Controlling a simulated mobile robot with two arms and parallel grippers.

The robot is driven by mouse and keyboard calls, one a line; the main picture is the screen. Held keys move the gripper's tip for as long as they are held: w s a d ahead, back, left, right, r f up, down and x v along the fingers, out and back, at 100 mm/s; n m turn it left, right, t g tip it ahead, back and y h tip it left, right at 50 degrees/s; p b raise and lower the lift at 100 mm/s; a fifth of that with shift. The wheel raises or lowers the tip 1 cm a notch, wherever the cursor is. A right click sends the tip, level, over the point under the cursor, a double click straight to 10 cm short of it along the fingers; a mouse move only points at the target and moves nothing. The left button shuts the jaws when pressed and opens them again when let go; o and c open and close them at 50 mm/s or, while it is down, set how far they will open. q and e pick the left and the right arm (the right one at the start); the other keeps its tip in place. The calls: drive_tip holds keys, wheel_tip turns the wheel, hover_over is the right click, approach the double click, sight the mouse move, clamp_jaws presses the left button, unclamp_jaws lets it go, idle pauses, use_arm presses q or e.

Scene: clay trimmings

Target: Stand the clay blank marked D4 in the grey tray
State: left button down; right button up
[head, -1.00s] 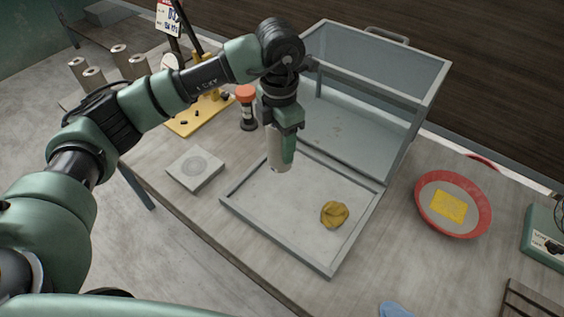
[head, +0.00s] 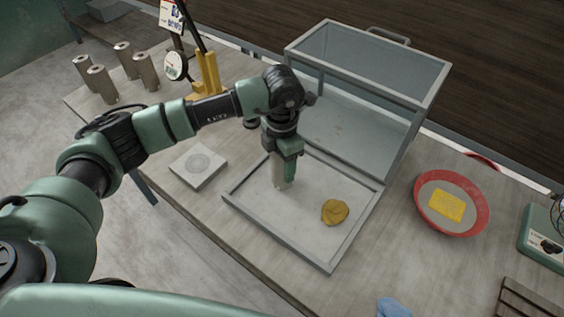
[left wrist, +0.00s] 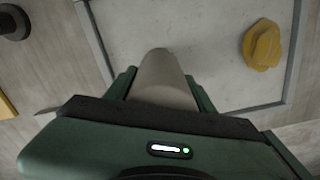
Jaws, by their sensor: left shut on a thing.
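My left gripper (head: 284,163) is shut on a pale grey-beige cylindrical clay blank (head: 278,176). The blank hangs upright below the fingers, over the left part of the grey tray (head: 296,224). Its lower end is at or just above the tray floor; I cannot tell whether it touches. In the left wrist view the blank (left wrist: 163,77) sits between the fingers, with the bare tray floor (left wrist: 205,35) beyond it. No D4 mark can be read on it. My right gripper is not in view.
A crumpled ochre lump (head: 335,211) lies in the tray, right of the blank. A clear-walled box (head: 365,95) stands behind. A square plate (head: 198,165) lies to the left, several similar cylinders (head: 102,84) at the back left, a red bowl (head: 425,220) to the right.

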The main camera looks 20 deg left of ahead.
use_arm(q)
drive_tip(key=c, duration=0.5)
unclamp_jaws()
drive_tip(key=shift+r, duration=0.3)
wheel_tip(320, 180, up, 11)
drive_tip(key=b, duration=0.3)
drive_tip(key=shift+f, duration=0.2)
drive_tip(key=shift+r, duration=0.5)
